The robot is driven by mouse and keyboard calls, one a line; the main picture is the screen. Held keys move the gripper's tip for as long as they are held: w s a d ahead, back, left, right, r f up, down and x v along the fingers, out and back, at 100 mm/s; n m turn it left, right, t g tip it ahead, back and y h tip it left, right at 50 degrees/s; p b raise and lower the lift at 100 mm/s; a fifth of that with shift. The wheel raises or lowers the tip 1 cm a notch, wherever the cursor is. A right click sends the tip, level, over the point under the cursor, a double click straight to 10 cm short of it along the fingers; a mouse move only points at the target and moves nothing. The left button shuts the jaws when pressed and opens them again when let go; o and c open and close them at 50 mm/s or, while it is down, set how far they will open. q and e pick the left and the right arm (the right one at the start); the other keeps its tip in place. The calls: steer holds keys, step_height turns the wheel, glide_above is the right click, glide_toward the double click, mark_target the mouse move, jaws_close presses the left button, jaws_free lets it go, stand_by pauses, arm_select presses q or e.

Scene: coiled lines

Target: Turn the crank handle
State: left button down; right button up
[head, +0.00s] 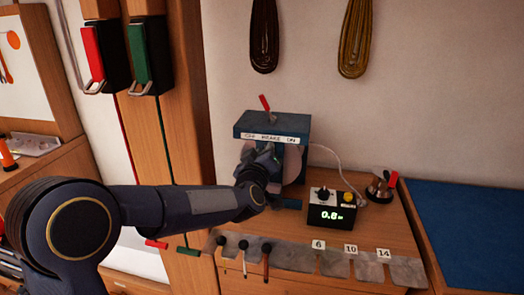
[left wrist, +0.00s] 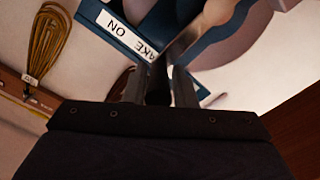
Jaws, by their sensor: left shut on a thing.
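The winding machine has a blue housing (head: 285,124) with a brake label reading OFF, BRAKE, ON and a red-tipped lever (head: 265,103) on top. Pale round reel flanges show below the housing, mostly behind my gripper. My left gripper (head: 262,160) is in front of the reel. In the left wrist view its fingers are shut on the dark crank handle (left wrist: 158,86). The grey metal crank arm (left wrist: 194,37) runs up and right from it, in front of the blue housing (left wrist: 118,28). In the head view my gripper hides the handle. My right gripper is not in view.
A black meter box (head: 331,213) reading about 0.8 stands right of the machine, with a metal device (head: 381,188) beyond it. Dark-knobbed tools (head: 244,246) and number tags line the front edge. Coils (head: 356,38) hang on the wall. A blue mat (head: 470,225) lies right.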

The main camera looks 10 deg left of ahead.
arm_select(q)
steer(key=shift+d+f, duration=0.3)
steer(key=c, duration=1.4)
jaws_free()
steer(key=shift+o, duration=0.3)
steer(key=shift+a+r, duration=0.1)
steer(key=shift+r, duration=0.05)
steer(key=s+b, duration=0.1)
steer(key=s, duration=0.6)
steer(key=shift+s, duration=0.4)
steer(key=shift+a, duration=0.15)
